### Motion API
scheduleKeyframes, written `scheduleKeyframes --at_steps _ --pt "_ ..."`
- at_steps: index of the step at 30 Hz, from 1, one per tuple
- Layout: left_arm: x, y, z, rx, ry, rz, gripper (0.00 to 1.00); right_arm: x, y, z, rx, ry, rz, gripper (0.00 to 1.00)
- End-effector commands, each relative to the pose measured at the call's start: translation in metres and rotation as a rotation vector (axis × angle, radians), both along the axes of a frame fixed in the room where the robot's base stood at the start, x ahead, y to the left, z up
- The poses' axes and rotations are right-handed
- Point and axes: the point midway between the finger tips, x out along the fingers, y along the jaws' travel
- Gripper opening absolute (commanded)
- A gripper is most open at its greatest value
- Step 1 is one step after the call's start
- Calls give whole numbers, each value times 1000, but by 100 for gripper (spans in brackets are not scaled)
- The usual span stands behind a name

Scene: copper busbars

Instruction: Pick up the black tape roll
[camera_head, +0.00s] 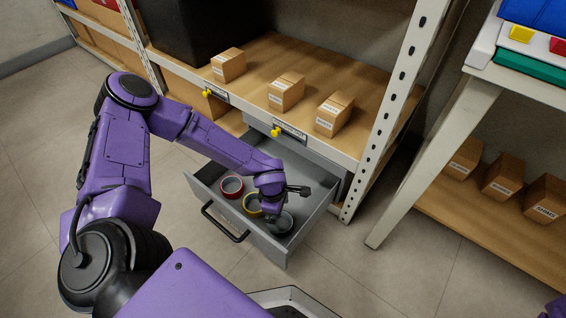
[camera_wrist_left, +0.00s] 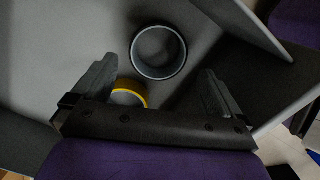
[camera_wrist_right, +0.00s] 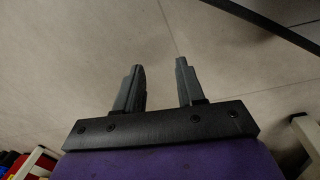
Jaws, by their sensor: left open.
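The black tape roll (camera_head: 279,231) lies flat in the open grey drawer, near its front right corner. In the left wrist view the black tape roll (camera_wrist_left: 158,76) shows as a dark ring with a grey edge, beyond my left fingertips and between their lines. My left gripper (camera_head: 276,206) reaches down into the drawer and partly covers the rolls in the head view. Its fingers (camera_wrist_left: 160,68) are spread with nothing between them. My right gripper (camera_wrist_right: 159,64) is open and empty above the bare floor.
A yellow tape roll (camera_head: 251,210) sits beside the black one, and a red tape roll (camera_head: 231,187) lies farther left. The drawer (camera_head: 305,215) has low walls under a wooden shelf (camera_head: 290,55) holding small boxes. A white shelf post (camera_head: 393,105) stands to the right.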

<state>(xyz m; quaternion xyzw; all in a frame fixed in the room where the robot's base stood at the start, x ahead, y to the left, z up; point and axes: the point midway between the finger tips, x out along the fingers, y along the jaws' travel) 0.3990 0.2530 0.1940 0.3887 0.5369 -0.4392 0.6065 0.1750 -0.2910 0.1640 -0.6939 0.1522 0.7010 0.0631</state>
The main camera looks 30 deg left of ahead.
Motion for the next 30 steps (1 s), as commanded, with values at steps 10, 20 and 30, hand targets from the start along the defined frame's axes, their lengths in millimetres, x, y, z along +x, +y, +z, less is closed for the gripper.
scheduleKeyframes --at_steps 10,20,30 --pt "2 -3 -29 0 0 0 100 -23 -3 -12 53 169 118 39" --pt "5 -7 -70 1 0 -3 100 -11 -32 -48 -5 136 219 39" --pt "5 -8 -68 1 0 -3 57 -9 -33 -47 -10 126 218 39"
